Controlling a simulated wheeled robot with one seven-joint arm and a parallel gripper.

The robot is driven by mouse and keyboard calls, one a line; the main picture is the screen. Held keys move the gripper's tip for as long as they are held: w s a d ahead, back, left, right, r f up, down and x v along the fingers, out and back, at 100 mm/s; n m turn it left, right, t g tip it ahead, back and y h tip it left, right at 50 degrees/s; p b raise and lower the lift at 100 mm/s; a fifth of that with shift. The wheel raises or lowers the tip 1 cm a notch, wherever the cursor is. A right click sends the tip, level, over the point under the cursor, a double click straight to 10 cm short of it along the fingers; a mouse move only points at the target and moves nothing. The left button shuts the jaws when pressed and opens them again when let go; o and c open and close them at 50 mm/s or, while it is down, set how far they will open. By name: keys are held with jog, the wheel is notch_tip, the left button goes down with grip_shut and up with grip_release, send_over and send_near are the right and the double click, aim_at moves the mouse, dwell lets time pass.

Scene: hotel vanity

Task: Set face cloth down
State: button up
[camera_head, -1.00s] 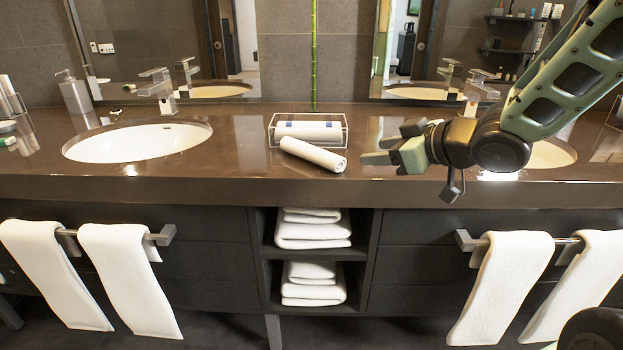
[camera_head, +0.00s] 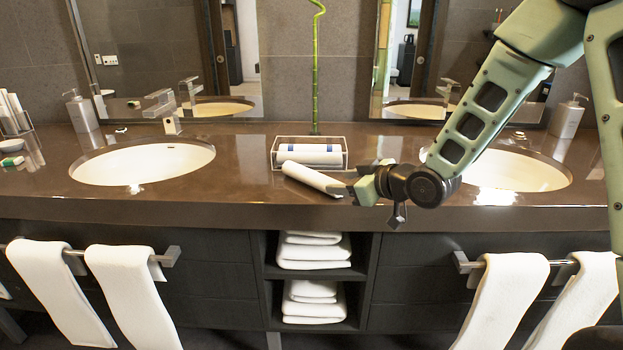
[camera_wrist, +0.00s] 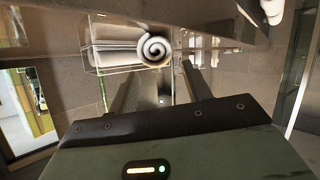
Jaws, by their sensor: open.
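A rolled white face cloth (camera_head: 308,175) lies slantwise on the brown counter, just in front of a clear tray (camera_head: 276,158). The tray holds another white roll with a blue band (camera_head: 312,153). My gripper (camera_head: 352,190) is open at the right end of the front roll and covers part of that end. In the wrist view the roll's spiral end (camera_wrist: 155,50) shows just past my open fingers (camera_wrist: 160,85). I cannot tell whether the fingers touch it.
The counter (camera_head: 235,190) is clear left of the roll. A sink (camera_head: 140,165) lies at left and another (camera_head: 510,172) at right behind my arm. A green bamboo stalk (camera_head: 316,80) stands behind the tray. Folded towels (camera_head: 315,252) fill the shelves below.

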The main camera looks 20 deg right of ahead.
aim_at(323, 182)
jog(key=x, duration=0.7)
jog(key=shift+a+f, duration=0.1)
jog(key=shift+f, duration=0.1)
jog(key=c, duration=0.7)
jog(key=shift+r, duration=0.15)
